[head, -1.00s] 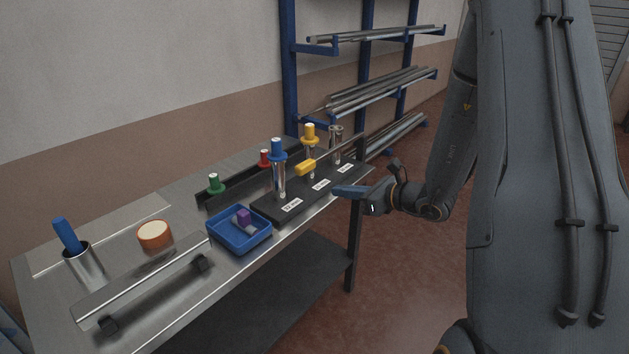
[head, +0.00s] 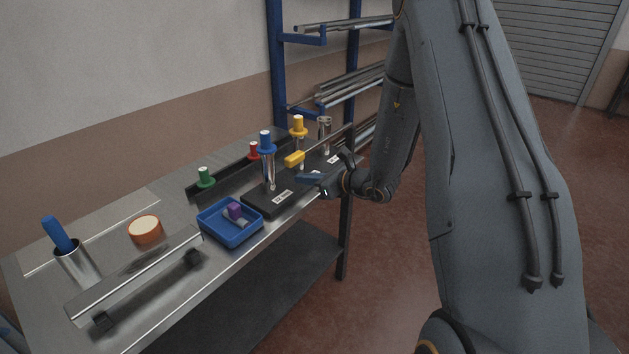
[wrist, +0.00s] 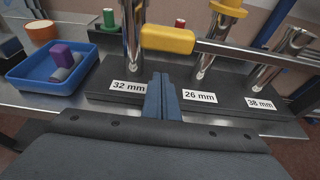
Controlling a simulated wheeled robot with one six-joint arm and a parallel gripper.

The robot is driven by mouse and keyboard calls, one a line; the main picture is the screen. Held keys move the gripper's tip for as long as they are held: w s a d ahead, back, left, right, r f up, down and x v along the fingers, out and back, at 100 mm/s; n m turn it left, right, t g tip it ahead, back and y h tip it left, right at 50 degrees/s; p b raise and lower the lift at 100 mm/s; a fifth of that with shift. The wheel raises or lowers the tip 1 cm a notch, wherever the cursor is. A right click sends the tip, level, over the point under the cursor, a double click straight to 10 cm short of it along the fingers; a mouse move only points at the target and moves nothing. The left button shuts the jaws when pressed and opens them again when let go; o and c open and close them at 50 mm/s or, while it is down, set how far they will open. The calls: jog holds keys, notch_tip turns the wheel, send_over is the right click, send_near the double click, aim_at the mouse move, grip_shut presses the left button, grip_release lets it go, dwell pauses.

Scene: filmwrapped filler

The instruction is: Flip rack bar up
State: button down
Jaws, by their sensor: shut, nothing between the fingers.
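The rack bar is a thin metal rod (wrist: 262,54) with a yellow grip (head: 294,158) on its left end. It lies roughly level across the front of the metal tubes on the black rack base (head: 262,205). In the wrist view the yellow grip (wrist: 167,39) is just beyond and above my fingertips. My gripper (head: 308,178) is shut and empty, near the front of the base and below the grip. In the wrist view its blue fingers (wrist: 162,88) are together between the "32 mm" and "26 mm" labels, with a gap between them and the grip.
A blue tray (head: 228,235) with a purple piece stands left of the rack. Green (head: 205,177) and red (head: 254,149) plugs stand behind. A blue pipe shelf (head: 277,70) stands behind the bench.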

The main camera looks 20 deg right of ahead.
notch_tip(320, 180, up, 3)
jog(key=shift+s+d+r+p, duration=0.1)
jog(key=shift+r+p, duration=0.1)
jog(key=shift+p, duration=0.2)
